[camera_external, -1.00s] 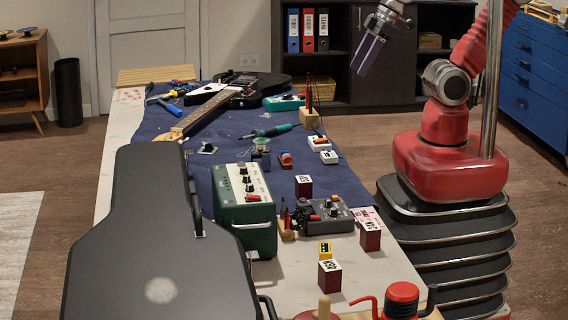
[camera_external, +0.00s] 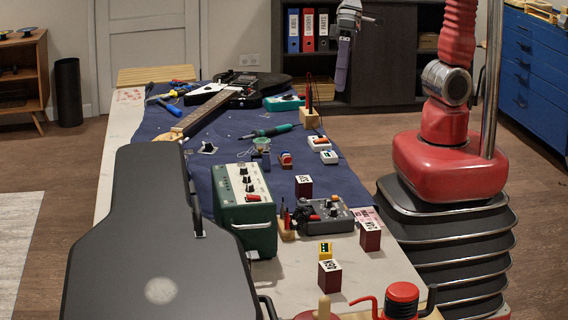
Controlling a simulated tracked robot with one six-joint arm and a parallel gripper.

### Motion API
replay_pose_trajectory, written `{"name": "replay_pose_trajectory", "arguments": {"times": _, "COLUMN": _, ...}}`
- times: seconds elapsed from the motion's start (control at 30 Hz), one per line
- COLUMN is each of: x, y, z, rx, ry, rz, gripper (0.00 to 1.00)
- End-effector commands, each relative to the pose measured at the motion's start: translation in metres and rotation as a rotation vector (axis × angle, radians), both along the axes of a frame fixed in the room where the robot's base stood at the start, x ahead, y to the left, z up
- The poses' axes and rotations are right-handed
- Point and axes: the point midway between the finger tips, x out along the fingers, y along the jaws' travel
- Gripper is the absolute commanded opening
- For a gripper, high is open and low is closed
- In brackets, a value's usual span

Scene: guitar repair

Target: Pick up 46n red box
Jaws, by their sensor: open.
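Three dark red boxes with white, dark-lettered tops stand on the bench: one by the blue cloth's right edge (camera_external: 303,188), one at the right edge (camera_external: 371,240), one near the front (camera_external: 330,278). Their lettering is too small or turned for me to tell which is 46n. My gripper (camera_external: 341,82) hangs in the air beyond the bench's right side, in front of the dark cabinet in the picture, pointing down. Its fingers show nearly edge-on, open, and nothing shows between them. It is well above and apart from the boxes.
A yellow block (camera_external: 325,250) stands behind the front red box. A grey pedal (camera_external: 325,216) and a green amplifier (camera_external: 245,205) are close by. A black guitar case (camera_external: 150,240) fills the front left. A wooden block with upright tools (camera_external: 309,117) stands at the right bench edge.

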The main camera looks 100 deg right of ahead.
Motion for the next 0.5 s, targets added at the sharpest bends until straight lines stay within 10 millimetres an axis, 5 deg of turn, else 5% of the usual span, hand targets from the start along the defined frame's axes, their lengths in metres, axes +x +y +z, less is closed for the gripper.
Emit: {"name": "replay_pose_trajectory", "arguments": {"times": 0.5, "x": 0.064, "y": 0.122, "z": -0.026, "rx": 0.282, "ry": 0.296, "rz": -0.155, "gripper": 0.52}}
